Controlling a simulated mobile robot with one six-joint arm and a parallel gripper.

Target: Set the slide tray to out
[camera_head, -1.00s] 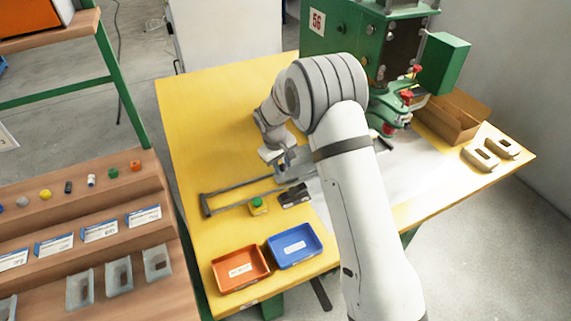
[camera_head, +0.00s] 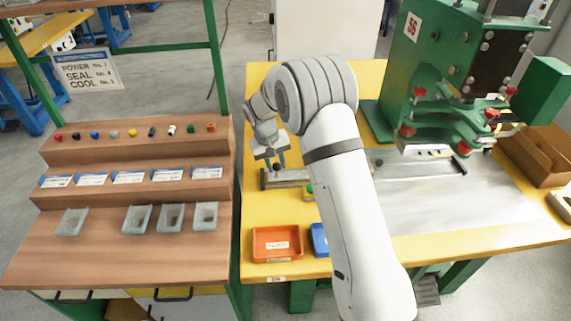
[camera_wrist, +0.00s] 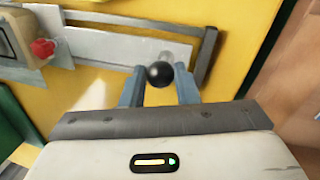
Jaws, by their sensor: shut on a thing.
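The slide tray (camera_wrist: 110,48) is a pale grey plate lying in a dark grey rail frame (camera_wrist: 208,55) on the yellow table. In the wrist view the tray reaches close to the frame's end bar. A black ball knob (camera_wrist: 160,74) stands on the tray's end. My gripper (camera_wrist: 160,88) is shut on this knob, with a blue-grey finger on each side. In the head view my gripper (camera_head: 271,162) is low over the left end of the rails, with the tray end (camera_head: 290,176) beneath it. My arm hides the middle of the tray.
The green welding press (camera_head: 440,90) with red knobs stands at the right. An orange bin (camera_head: 277,244) and a partly hidden blue bin (camera_head: 319,240) sit at the table's front. A stepped wooden rack (camera_head: 120,245) with small parts stands at the left. A cardboard box (camera_head: 540,155) is at the far right.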

